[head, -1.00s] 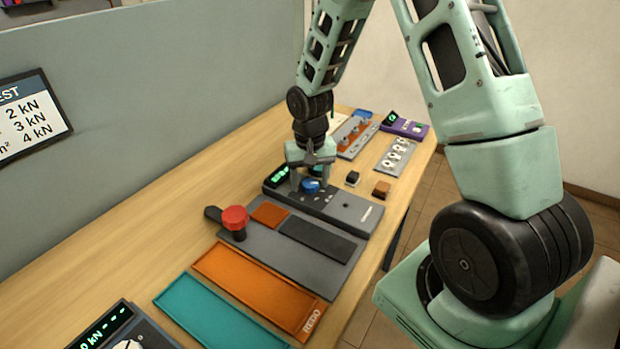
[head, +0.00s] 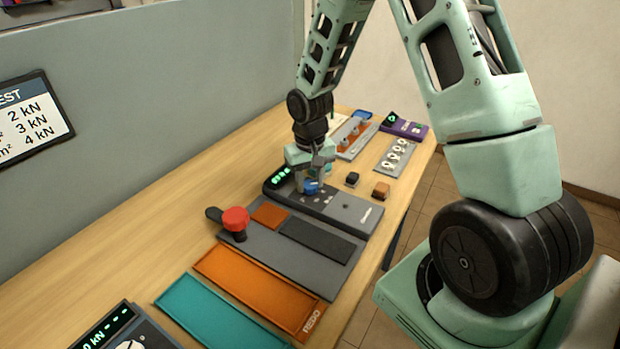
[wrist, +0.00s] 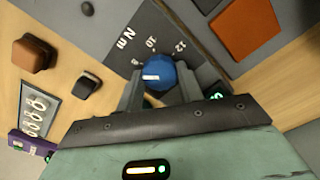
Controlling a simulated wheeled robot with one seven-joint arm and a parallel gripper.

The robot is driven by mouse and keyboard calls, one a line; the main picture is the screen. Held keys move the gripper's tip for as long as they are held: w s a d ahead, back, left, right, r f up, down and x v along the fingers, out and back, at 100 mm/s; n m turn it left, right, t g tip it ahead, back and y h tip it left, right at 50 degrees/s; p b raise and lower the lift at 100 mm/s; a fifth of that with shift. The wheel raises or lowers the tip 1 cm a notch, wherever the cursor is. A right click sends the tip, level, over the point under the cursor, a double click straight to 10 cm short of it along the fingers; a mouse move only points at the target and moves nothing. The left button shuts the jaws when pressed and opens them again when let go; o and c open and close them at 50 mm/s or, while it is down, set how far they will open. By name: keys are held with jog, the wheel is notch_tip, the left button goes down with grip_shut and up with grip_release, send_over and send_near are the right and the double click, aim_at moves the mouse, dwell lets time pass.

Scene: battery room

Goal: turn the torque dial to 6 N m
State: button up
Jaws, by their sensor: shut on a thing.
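The torque dial is a blue knob (head: 311,187) on a dark grey tester (head: 341,208) in the middle of the bench. In the wrist view the blue dial (wrist: 157,75) has a white pointer mark, and the printed marks 8, 10, 12 and "N m" show beside it. My gripper (head: 312,183) is over the tester with its fingers down around the dial. In the wrist view my gripper (wrist: 160,88) has one finger on each side of the dial, shut on it. The tester's green display (head: 279,177) is lit, but its digits are too small to read.
A grey plate with a red knob (head: 235,219) stands in front of the tester. An orange tray (head: 260,290) and a teal tray (head: 215,318) lie nearer. A black block (head: 352,179) and a brown block (head: 381,190) sit to the right. The bench's left side is clear.

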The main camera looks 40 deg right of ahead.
aim_at(310, 184)
jog(key=n+p, duration=0.2)
jog(key=n, duration=0.3)
jog(key=shift+r+n, duration=0.1)
jog(key=shift+n, duration=0.2)
jog(key=shift+n+p, duration=0.8)
jog(key=shift+n, duration=1.3)
jog(key=o, duration=1)
notch_tip(310, 184, up, 17)
jog(key=shift+b, duration=0.4)
jog(key=shift+a+r, duration=0.1)
